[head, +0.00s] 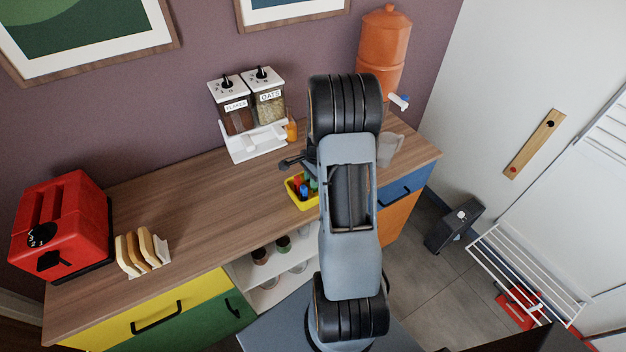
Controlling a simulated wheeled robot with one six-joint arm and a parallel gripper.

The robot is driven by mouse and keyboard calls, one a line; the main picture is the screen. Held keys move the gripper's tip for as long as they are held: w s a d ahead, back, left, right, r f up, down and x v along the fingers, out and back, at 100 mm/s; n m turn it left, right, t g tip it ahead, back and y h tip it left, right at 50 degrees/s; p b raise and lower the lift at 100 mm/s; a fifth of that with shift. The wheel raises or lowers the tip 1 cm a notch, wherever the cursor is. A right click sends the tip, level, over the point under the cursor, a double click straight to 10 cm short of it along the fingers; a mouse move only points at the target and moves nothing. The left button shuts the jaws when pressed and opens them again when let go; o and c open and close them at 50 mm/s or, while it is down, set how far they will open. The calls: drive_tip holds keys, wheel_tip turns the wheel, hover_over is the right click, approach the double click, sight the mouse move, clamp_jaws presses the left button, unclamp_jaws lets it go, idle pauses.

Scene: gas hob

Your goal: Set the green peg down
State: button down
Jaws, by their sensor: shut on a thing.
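The green peg (313,184) shows only in part beside my arm, at the right end of a small yellow tray (301,205). A red peg (297,181) and a blue peg (303,191) are in the tray, to its left. My gripper (292,162) shows as a dark piece just above and behind the tray, with its fingertips mostly hidden by my arm. It is shut on the green peg. I cannot tell whether the peg touches the tray floor.
The tray is on a wooden counter (200,195). Behind it stand a two-bin cereal dispenser (252,140) and an orange bottle (291,131). An orange water urn (384,50) and a clear jug (391,150) are at right. A red toaster (62,225) and toast rack (142,252) are far left.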

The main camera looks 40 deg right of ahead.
drive_tip(key=shift+f, duration=0.7)
drive_tip(key=shift+f, duration=0.1)
drive_tip(key=shift+f, duration=0.15)
drive_tip(key=c, duration=1)
unclamp_jaws()
